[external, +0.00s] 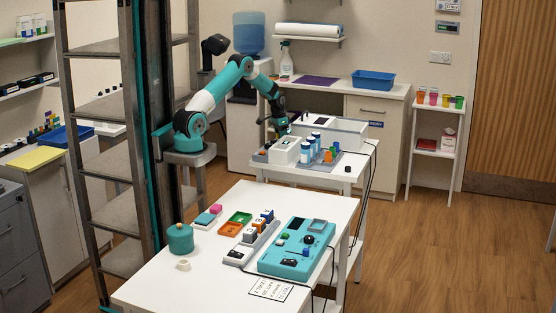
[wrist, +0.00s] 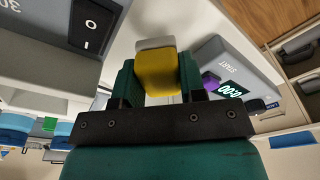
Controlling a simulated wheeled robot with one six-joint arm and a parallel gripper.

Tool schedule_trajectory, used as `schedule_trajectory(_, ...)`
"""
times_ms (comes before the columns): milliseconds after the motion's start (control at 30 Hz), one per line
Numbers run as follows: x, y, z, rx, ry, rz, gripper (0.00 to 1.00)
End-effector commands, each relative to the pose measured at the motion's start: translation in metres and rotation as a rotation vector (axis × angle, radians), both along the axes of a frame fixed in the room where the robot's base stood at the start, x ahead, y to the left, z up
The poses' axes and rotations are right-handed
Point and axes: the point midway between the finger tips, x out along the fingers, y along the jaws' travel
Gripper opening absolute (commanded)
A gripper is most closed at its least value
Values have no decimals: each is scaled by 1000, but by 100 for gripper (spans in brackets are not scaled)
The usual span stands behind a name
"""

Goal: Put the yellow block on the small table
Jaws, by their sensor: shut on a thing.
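The yellow block (wrist: 158,72), with a pale grey end, is between the two teal fingers of my gripper (wrist: 157,62) in the wrist view. The fingers are closed on its sides. In the external view my gripper (external: 279,127) is over the left part of the smaller white table (external: 350,176) at the back, close to a white device there. The yellow block is too small or hidden to make out in the external view. I cannot tell whether it touches anything below.
In the wrist view a grey START unit (wrist: 222,62) and a black switch (wrist: 92,25) flank the gripper. The front table (external: 160,285) holds a teal panel (external: 315,262).

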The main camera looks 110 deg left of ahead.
Motion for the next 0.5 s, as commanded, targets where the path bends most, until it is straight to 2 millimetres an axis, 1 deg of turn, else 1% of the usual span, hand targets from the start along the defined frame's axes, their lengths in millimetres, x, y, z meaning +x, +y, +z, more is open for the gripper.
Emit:
schedule_trajectory(33, 0, -1, -9, -4, 1, 0, 15)
schedule_trajectory(133, 0, 0, -20, -1, 0, -1, 15)
schedule_trajectory(467, 1, 0, -25, 0, 0, -1, 15)
schedule_trajectory(500, 1, 0, -25, 0, 0, -1, 40)
